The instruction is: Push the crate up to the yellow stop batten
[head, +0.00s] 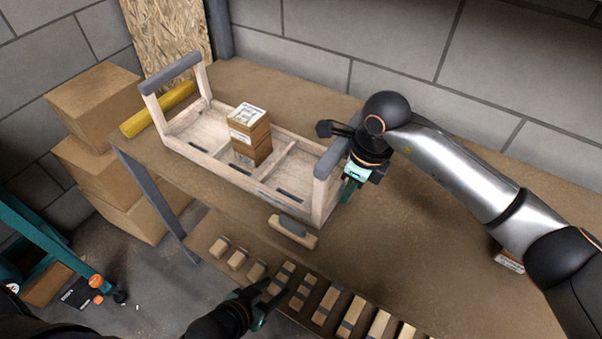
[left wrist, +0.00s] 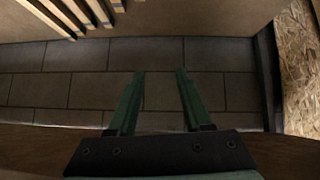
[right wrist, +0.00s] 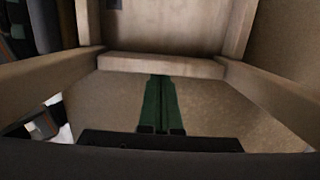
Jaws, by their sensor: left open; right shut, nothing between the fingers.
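The crate (head: 205,165) is a pale wooden open frame with grey end handles, standing on the brown workbench. Two stacked small cartons (head: 250,135) stand inside it. The yellow stop batten (head: 160,108) lies across the bench's left end, beyond the crate's left end; a strip of bench seems to show between them. My right gripper (head: 348,190) is shut and empty at the crate's right end. In the right wrist view its fingertips (right wrist: 159,77) are close to the crate's end board (right wrist: 160,65); I cannot tell whether they touch. My left gripper (head: 262,305) is open and empty, low before the bench.
Cardboard boxes (head: 95,100) are stacked left of the bench. A block wall (head: 400,45) runs behind.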

